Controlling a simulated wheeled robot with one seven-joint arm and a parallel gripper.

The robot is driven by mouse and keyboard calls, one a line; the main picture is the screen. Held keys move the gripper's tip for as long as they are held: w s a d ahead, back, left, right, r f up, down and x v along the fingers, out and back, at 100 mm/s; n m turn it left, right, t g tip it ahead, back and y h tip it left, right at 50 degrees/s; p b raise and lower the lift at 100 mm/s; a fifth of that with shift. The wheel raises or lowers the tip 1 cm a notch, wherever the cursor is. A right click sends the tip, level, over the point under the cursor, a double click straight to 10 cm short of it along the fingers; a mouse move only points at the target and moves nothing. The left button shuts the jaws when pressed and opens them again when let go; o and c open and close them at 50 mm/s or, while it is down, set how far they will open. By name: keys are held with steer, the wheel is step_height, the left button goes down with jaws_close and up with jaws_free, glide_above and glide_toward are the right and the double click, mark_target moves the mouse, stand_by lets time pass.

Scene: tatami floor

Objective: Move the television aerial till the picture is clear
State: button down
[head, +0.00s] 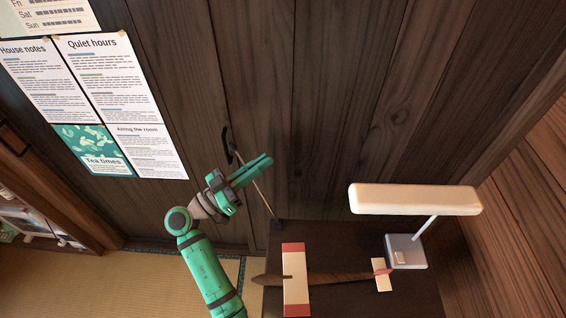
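The aerial looks like a thin pale rod (264,203) rising from a small dark foot (278,224) at the back left corner of a dark tabletop, leaning left. A dark loop (227,146) shows near its upper end; I cannot tell whether it belongs to the rod or the wall. My green gripper (262,167) is at the rod's upper part, fingers pointing right and up. The fingers look close together, and they and the wrist cover part of the rod. I cannot tell whether they hold it. No television or picture is in view.
On the dark tabletop (350,300) lie a wooden model plane (335,279) with red-and-cream wings and a lamp (415,199) with a long white shade and grey base. A plank wall (330,100) stands close behind. Posters (105,70) hang left; tatami (110,285) lies below.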

stand_by(0.3)
steer(key=c, duration=2)
jaws_free()
steer(key=v, duration=1.1)
